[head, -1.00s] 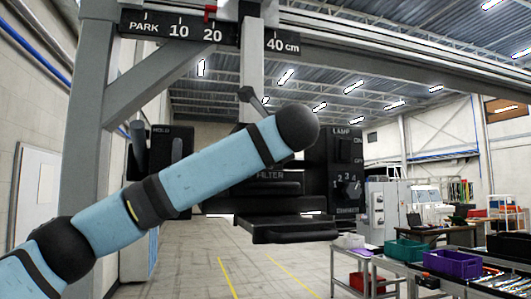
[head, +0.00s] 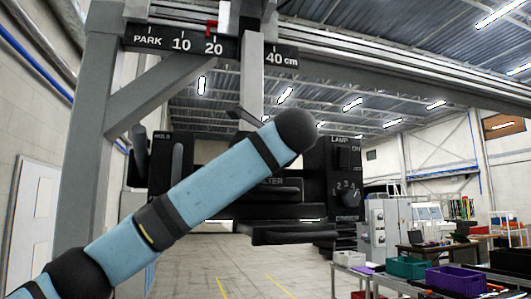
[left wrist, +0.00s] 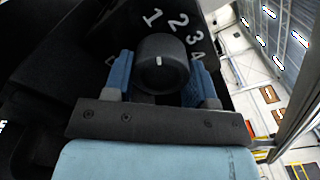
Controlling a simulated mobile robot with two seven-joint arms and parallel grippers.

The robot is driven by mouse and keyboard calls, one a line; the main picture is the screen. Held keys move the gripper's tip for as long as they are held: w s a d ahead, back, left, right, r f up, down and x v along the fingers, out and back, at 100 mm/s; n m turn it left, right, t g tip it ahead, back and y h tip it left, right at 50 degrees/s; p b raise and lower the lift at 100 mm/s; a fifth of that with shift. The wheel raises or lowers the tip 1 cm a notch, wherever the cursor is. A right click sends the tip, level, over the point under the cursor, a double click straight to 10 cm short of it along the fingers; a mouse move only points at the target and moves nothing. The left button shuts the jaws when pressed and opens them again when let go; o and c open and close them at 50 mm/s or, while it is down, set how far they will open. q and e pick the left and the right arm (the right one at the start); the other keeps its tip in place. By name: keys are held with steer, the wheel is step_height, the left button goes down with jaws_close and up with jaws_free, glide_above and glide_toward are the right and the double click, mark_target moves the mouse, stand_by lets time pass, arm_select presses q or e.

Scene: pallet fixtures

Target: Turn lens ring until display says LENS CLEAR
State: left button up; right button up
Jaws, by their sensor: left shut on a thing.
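In the left wrist view my left gripper (left wrist: 160,78) has its two blue fingers on either side of a dark round knob (left wrist: 163,60). It is shut on this knob. A white mark on the knob's face points up in the picture, towards the gap between the printed 1 and 2; the digits 1 to 4 curve around it. I cannot tell whether this knob is the lens ring. In the head view my left arm crosses the black machine head (head: 340,165) and hides its middle and my gripper. No lens display can be read. My right gripper is not in view.
A black shelf (head: 295,237) juts out below. A scale plate (head: 180,39) is on the gantry above. Green (head: 408,267) and purple (head: 455,280) crates stand at right.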

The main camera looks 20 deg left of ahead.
arm_select(q)
steer(key=o, duration=0.8)
steer(key=shift+o, duration=0.6)
steer(key=shift+s+d, duration=0.1)
steer(key=b+v, duration=0.3)
steer(key=v, duration=0.4)
steer(key=shift+s+d+f, duration=0.2)
steer(key=shift+s+d, duration=0.05)
steer(key=shift+s, duration=0.05)
steer(key=b+v, duration=0.5)
steer(key=b, duration=0.2)
steer(key=shift+s+d+r, duration=0.15)
steer(key=shift+s+d, duration=0.05)
steer(key=shift+s, duration=0.15)
